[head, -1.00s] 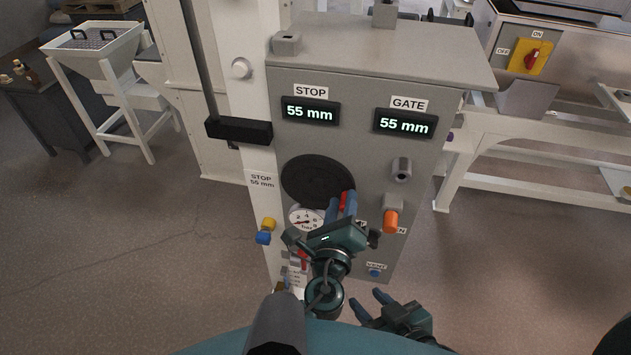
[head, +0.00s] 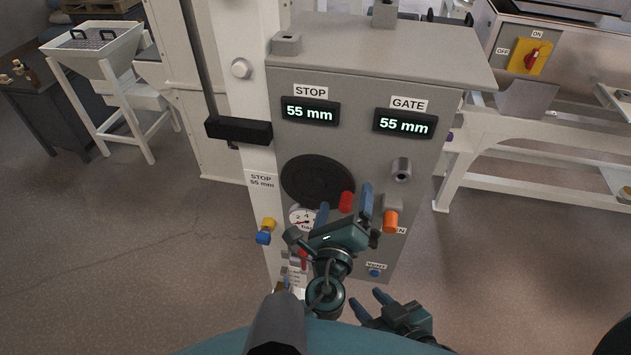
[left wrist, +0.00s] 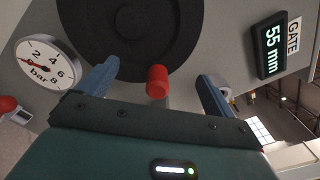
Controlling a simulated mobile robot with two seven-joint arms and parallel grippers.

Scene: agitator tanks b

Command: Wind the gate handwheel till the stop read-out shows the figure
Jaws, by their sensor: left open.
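The handwheel is a black disc (head: 316,178) on the front of the grey cabinet; it also shows in the left wrist view (left wrist: 130,22). Its red knob (head: 346,201) sits low on the wheel and shows between my fingers in the left wrist view (left wrist: 157,82). My left gripper (head: 344,206) is open, with a blue finger on either side of the knob and a gap to each. The stop read-out (head: 310,111) shows 55 mm, and the gate read-out (head: 404,123) shows 55 mm.
A pressure gauge (head: 301,218) and a yellow-and-blue fitting (head: 266,231) are left of my left gripper. An orange-tipped part (head: 391,221) is close on its right. A black block (head: 239,130) sticks out at the cabinet's left. Open floor (head: 130,240) lies to the left.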

